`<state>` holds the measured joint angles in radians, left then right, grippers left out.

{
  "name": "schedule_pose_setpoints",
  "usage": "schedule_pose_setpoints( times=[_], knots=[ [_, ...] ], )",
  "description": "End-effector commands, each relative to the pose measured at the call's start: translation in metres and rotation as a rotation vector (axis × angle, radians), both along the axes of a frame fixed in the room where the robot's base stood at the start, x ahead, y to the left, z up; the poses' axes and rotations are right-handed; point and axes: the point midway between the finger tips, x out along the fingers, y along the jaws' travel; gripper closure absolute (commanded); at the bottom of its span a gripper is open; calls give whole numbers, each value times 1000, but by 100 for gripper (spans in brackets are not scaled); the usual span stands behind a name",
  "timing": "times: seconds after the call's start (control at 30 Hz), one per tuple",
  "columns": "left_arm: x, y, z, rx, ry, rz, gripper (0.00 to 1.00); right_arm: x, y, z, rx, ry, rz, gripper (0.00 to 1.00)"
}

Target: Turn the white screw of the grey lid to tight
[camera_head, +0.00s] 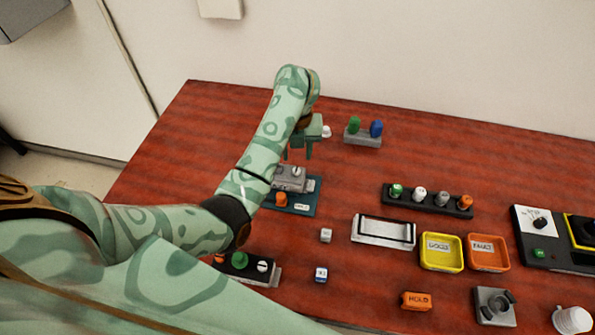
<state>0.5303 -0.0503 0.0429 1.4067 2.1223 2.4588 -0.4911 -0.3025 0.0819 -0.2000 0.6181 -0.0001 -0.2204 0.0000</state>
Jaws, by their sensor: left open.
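The grey lid (289,184) sits on a dark teal base plate (311,197) left of the table's middle. Its small white screw (297,171) shows on top, with a dark mark across it. My left gripper (297,151) points down just above and behind the screw in the picture, with its two fingers apart and nothing between them. The fingers look clear of the screw, though the height gap is hard to tell. My left forearm passes close beside the lid and hides the plate's left part. My right gripper is out of view.
An orange knob (281,199) stands on the plate in front of the lid. A grey stand (362,138) with green and blue knobs is behind right. A dark rack (428,203) with several knobs, yellow (441,266) and orange (472,242) trays lie right. The back right is clear.

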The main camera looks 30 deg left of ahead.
Motion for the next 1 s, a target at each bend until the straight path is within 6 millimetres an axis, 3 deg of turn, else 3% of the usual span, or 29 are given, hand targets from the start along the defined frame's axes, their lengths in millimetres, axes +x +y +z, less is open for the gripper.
schedule_pose_setpoints(
  times=[0.03,0.23,0.4,0.67,0.7,0.83,1.0],
  knots=[
    [-1,0,-18,-1,4,0,59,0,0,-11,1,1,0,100],
    [0,1,-51,1,2,1,59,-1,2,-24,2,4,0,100],
    [0,1,-62,1,0,2,59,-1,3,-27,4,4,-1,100],
    [0,1,-63,2,-1,1,59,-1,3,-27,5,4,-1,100],
    [0,1,-63,2,-1,1,62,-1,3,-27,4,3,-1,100],
    [0,1,-63,1,0,1,98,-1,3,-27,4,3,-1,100],
    [0,1,-63,1,0,0,100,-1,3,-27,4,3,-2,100]
  ],
)
